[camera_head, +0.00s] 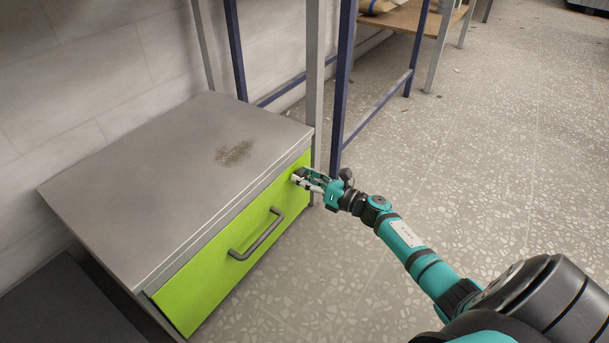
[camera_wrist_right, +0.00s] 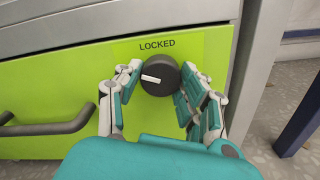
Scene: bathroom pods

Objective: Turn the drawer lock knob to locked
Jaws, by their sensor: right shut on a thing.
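The drawer has a bright green front (camera_head: 196,293) and looks closed. Its dark round lock knob (camera_wrist_right: 166,88) is at the upper right of the front, below the word LOCKED (camera_wrist_right: 157,45) in the right wrist view. The knob's white pointer (camera_wrist_right: 151,79) lies nearly level and points left, not up at the word. My right gripper (camera_head: 303,178) is at the knob, and its fingers are shut on the knob's left and right sides. In the head view the gripper hides the knob. My left gripper is out of view.
A dark bar handle (camera_head: 257,236) sticks out from the drawer front, left of the knob. The grey cabinet top (camera_head: 150,180) is bare but for a stain. Blue and grey posts (camera_head: 343,90) stand just behind the cabinet's right end. The speckled floor at right is open.

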